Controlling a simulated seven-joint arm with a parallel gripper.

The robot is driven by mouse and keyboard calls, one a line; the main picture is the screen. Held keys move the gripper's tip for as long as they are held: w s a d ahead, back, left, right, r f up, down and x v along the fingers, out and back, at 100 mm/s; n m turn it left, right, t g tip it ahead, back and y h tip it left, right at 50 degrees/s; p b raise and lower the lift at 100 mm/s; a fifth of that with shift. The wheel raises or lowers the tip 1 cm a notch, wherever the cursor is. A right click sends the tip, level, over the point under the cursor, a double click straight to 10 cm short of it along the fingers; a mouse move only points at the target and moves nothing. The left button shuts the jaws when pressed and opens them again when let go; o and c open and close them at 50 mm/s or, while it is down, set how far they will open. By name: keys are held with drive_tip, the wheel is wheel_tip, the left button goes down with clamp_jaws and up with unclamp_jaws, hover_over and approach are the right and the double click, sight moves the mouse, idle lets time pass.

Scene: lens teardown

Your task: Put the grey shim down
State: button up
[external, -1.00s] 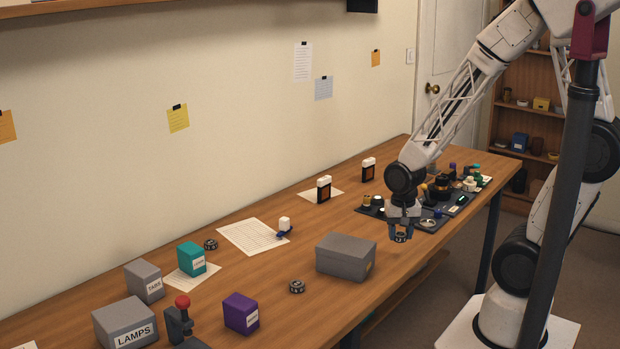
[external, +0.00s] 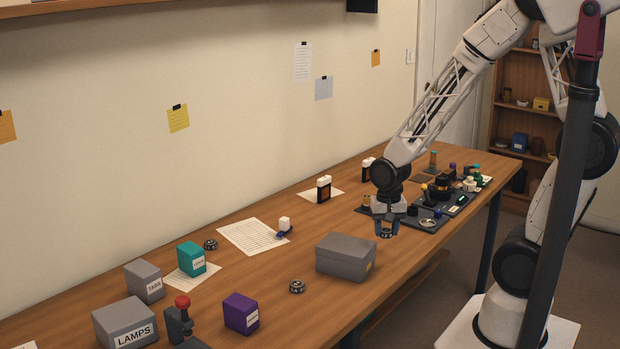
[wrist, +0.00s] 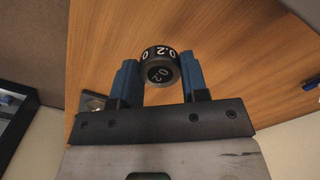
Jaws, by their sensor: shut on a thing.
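My gripper (external: 387,232) is over the wooden bench, just left of the dark parts trays. In the wrist view its blue fingers (wrist: 160,80) are shut on a dark grey ring-shaped shim (wrist: 160,66) marked "0.2". The shim also shows small between the fingertips in the external view (external: 386,234). Bare wood lies beyond it in the wrist view; I cannot tell its exact height above the bench. Two similar dark rings lie on the bench, one (external: 297,286) in front of the grey box and one (external: 210,244) near the teal box.
A closed grey box (external: 345,257) stands left of my gripper near the front edge. Dark trays with small parts (external: 428,222) lie to the right. A white sheet (external: 253,236) lies farther left. Bare bench (external: 325,219) lies between the sheet and my gripper.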

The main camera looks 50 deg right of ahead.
drive_tip(key=w+a, duration=0.2)
drive_tip(key=w, duration=0.3)
drive_tip(key=w+a, duration=0.2)
drive_tip(key=w, duration=0.3)
drive_tip(key=w+a, duration=0.3)
drive_tip(key=w, duration=0.2)
drive_tip(key=shift+w+r, duration=0.25)
drive_tip(key=shift+r, duration=0.1)
drive_tip(key=w+a, duration=0.2)
drive_tip(key=w, duration=0.1)
drive_tip(key=w+a, duration=0.3)
drive_tip(key=w, duration=0.1)
drive_tip(key=w+a+f, duration=0.1)
drive_tip(key=w+a, duration=0.2)
drive_tip(key=shift+w, duration=0.4)
drive_tip(key=shift+w, duration=0.1)
hover_over(240, 233)
drive_tip(key=shift+s+d+f, duration=0.1)
drive_tip(key=shift+s+f, duration=0.2)
drive_tip(key=shift+f, duration=0.35)
drive_tip(key=shift+w, duration=0.45)
drive_tip(key=shift+f, duration=1.75)
drive_tip(key=shift+f, duration=0.2)
